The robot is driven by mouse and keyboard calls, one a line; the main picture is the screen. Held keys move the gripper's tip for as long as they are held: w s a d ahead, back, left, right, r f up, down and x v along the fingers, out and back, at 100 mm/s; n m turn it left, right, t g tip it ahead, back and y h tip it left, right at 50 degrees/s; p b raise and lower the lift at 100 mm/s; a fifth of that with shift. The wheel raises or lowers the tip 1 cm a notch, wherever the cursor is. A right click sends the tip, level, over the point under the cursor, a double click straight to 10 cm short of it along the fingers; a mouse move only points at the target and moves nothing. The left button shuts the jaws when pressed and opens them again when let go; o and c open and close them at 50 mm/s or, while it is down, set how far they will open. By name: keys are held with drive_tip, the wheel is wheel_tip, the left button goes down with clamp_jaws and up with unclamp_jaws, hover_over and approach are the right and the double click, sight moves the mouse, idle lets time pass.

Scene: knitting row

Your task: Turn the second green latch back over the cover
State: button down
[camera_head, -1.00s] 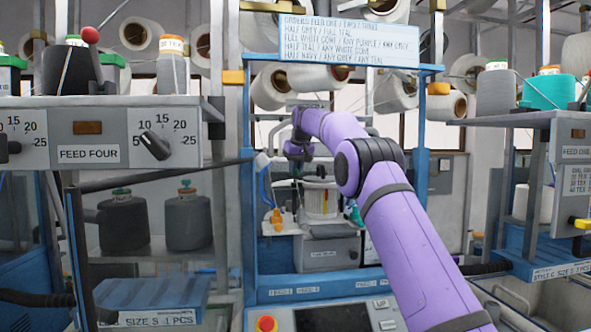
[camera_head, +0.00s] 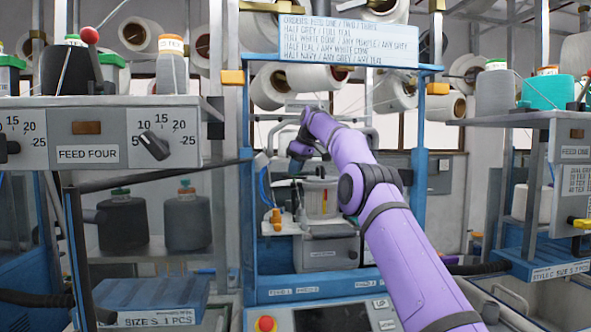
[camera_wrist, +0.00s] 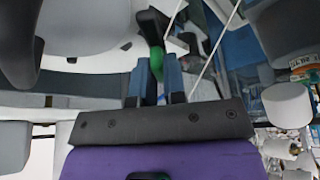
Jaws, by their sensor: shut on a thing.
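My gripper (camera_head: 297,163) is over the left side of the round machine head (camera_head: 320,200) inside the blue frame. The wrist view shows my gripper's two blue fingers (camera_wrist: 156,70) shut on a green latch (camera_wrist: 155,58) with a dark end above it. The pale curved part filling the upper left of the wrist view seems to be the cover (camera_wrist: 90,28), close beside the latch. In the head view the held latch is too small to make out, and my arm hides the right side of the machine head.
The blue frame (camera_head: 249,220) has posts on both sides of my arm. An orange part (camera_head: 276,217) stands left of the machine head. A control panel with a red button (camera_head: 266,323) is below. Yarn shelves flank the frame.

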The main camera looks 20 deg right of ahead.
idle(0.4)
drive_tip(key=c, duration=1.2)
unclamp_jaws()
